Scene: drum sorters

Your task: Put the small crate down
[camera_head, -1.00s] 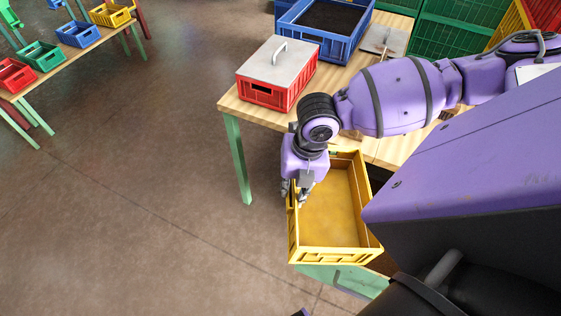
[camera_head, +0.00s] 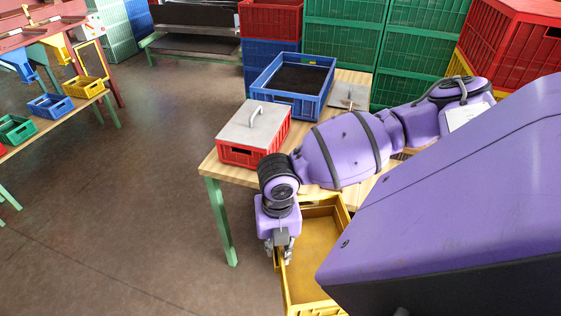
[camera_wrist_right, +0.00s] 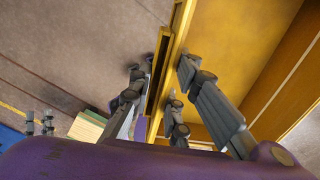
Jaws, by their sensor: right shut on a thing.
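The small yellow crate (camera_head: 318,250) is empty and open at the top, below the front edge of the wooden table in the head view. My right gripper (camera_head: 279,252) is shut on its left wall. The right wrist view also shows the gripper (camera_wrist_right: 158,82), with fingers on both sides of the wall of the yellow crate (camera_wrist_right: 240,55). The crate's near end and right side are partly cut off or hidden by my purple body, and what lies under it is hidden. Two small grey finger-like parts show at the left of the wrist view; I cannot tell their state.
A wooden table (camera_head: 213,167) with green legs holds a red crate (camera_head: 236,155) with a grey lid and a blue crate (camera_head: 322,104) of dark contents. Stacked green crates (camera_head: 345,30) stand behind. A table at the left bears small coloured crates. The floor (camera_head: 140,190) between is clear.

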